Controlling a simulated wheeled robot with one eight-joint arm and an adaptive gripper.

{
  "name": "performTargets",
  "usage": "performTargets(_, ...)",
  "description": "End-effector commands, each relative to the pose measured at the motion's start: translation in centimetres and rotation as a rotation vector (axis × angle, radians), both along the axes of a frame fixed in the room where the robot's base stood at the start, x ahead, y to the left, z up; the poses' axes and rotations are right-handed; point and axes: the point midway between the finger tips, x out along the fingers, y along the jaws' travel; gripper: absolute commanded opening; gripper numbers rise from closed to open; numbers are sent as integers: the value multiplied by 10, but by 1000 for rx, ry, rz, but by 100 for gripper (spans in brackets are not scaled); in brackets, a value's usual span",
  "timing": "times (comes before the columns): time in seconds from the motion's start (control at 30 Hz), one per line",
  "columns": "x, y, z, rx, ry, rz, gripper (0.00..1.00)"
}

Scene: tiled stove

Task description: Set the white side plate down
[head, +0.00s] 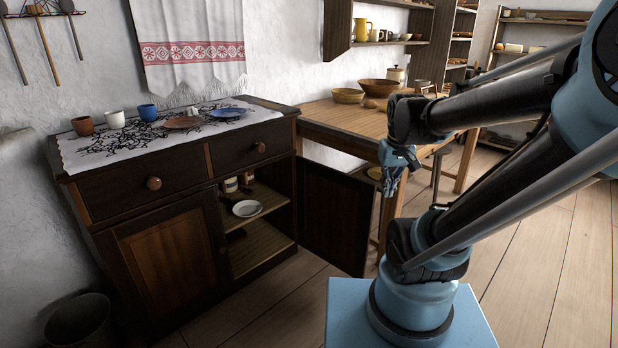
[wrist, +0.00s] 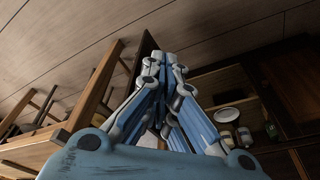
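The white side plate (head: 247,208) lies flat on the shelf inside the open right compartment of the dark wooden cabinet (head: 165,256). The wrist view also shows this plate (wrist: 228,115), to the right of my fingers and well apart from them. My gripper (head: 390,188) hangs in the air to the right of the open cabinet door (head: 335,214), pointing down. In the wrist view the fingertips of my gripper (wrist: 164,60) come together, with nothing visible held between them. The gripper is not touching the plate.
Jars (head: 231,184) stand behind the plate on the shelf. On the cabinet top are cups (head: 147,112), a brown plate (head: 183,122) and a blue plate (head: 228,113). A wooden table (head: 350,117) with bowls stands behind my gripper. Open floor (head: 265,318) lies before the cabinet.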

Motion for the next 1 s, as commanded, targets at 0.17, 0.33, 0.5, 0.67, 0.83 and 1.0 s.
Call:
performTargets(0.17,-41,-18,-16,-2,7,-62,0)
performTargets(0.33,-72,-29,-33,-3,12,-109,0)
performTargets(0.5,-90,-35,-44,-5,15,-139,0)
performTargets(0.67,-96,-37,-49,-4,16,-150,0)
performTargets(0.83,-96,-37,-49,-5,16,-151,0)
performTargets(1.0,-96,-37,-49,-5,16,-150,16)
